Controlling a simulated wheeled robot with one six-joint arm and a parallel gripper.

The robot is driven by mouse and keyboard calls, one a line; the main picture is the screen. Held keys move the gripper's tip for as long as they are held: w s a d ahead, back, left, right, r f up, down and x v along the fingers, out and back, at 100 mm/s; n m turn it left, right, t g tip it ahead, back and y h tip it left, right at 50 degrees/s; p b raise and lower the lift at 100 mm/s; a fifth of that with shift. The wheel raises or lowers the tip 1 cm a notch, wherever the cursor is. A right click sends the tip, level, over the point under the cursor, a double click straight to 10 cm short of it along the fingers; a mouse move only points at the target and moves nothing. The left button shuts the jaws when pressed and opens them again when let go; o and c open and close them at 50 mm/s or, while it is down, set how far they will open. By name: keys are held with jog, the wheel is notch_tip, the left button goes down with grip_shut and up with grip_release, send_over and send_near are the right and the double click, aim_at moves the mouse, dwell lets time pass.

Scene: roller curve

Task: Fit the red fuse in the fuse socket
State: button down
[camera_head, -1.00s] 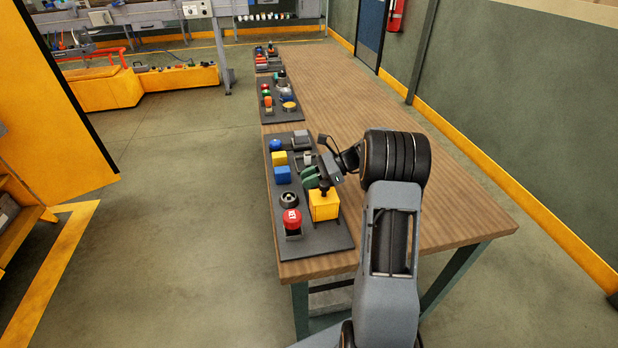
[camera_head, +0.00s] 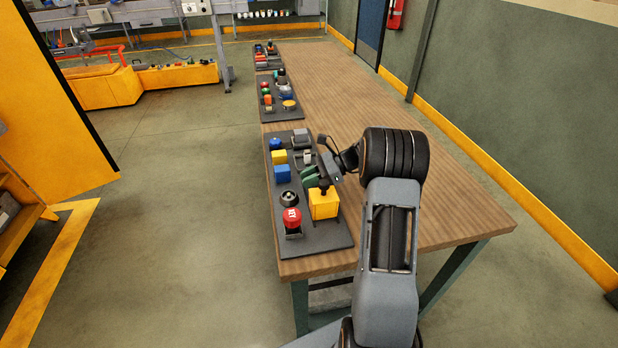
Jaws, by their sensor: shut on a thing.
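My gripper (camera_head: 322,177) is over the middle of the near black panel (camera_head: 322,239), just behind the yellow box (camera_head: 323,207) with a black knob on top. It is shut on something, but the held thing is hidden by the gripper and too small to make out. Green parts (camera_head: 308,176) show beside and below the fingers; I cannot tell what they belong to. I see no clear red fuse. I cannot pick out the fuse socket on the panel for sure.
Two more panels lie farther back. The table's right side (camera_head: 390,110) is clear.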

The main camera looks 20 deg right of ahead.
jog(key=c, duration=0.9)
grip_release()
jog(key=shift+c, duration=0.6)
jog(key=shift+r, duration=0.15)
notch_tip(320, 180, up, 7)
jog(key=p, duration=0.6)
